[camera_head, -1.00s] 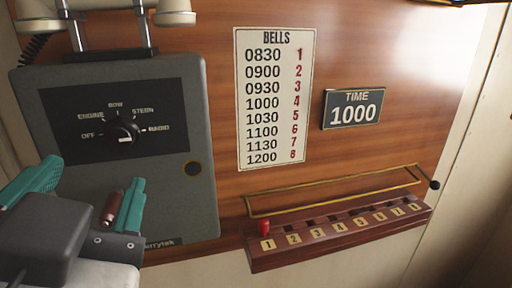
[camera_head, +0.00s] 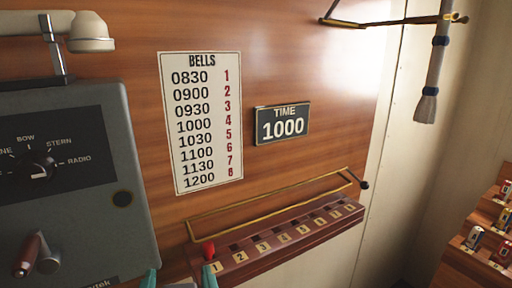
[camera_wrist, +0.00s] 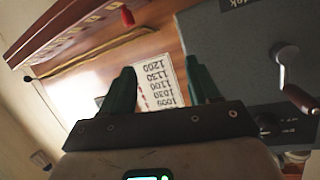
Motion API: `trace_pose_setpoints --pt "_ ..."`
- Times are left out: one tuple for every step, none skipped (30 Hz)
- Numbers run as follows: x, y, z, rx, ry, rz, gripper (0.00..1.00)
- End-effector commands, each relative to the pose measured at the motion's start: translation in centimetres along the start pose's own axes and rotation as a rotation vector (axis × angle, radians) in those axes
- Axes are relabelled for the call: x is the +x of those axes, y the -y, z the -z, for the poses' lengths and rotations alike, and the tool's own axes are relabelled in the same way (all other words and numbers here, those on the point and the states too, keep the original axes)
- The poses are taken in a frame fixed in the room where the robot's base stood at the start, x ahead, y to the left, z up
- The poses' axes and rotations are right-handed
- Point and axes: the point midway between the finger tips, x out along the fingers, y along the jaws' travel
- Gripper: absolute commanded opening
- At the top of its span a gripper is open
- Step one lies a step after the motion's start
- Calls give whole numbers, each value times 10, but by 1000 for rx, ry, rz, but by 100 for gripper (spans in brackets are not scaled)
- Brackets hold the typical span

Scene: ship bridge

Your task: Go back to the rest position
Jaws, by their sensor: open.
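My gripper (camera_head: 180,280) shows only as two teal fingertips at the bottom edge of the head view, below the left end of the numbered rack. In the wrist view its two dark green fingers (camera_wrist: 160,88) stand apart with nothing between them. The wall with the bells chart (camera_wrist: 158,82) shows behind the gap. The rest of my arm is out of the head view.
A grey box (camera_head: 95,225) with a dial and a red-brown crank handle (camera_head: 30,252) is at left. The wooden rack (camera_head: 275,255) holds a red peg (camera_head: 208,250) at 1. A brush (camera_head: 434,70) hangs upper right; shelves with cans (camera_head: 485,240) stand right.

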Motion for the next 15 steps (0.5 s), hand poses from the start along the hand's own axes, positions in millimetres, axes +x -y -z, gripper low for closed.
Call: trace_pose_setpoints --pt "12 -30 -22 -21 62 -49 61" --pt "17 -46 -35 -32 97 -73 61" --pt "23 -67 -51 -46 144 -103 61" --pt "26 -83 -64 -56 180 -124 61" --pt "28 -100 -77 -63 217 -146 61" --pt "30 -121 -94 -73 267 -173 61" --pt "30 -137 -107 -77 304 -192 61" --pt "29 -153 -121 -82 342 -210 61" --pt "27 -174 -139 -84 393 -234 61" --pt "24 -190 -153 -85 432 -251 61" --pt "20 -205 -167 -85 471 -266 61" --pt "13 -224 -185 -82 522 -286 61" --pt "7 -238 -199 -79 562 -299 61" --pt "0 -252 -214 -74 602 -312 61" --pt "-11 -269 -233 -65 655 -327 61"
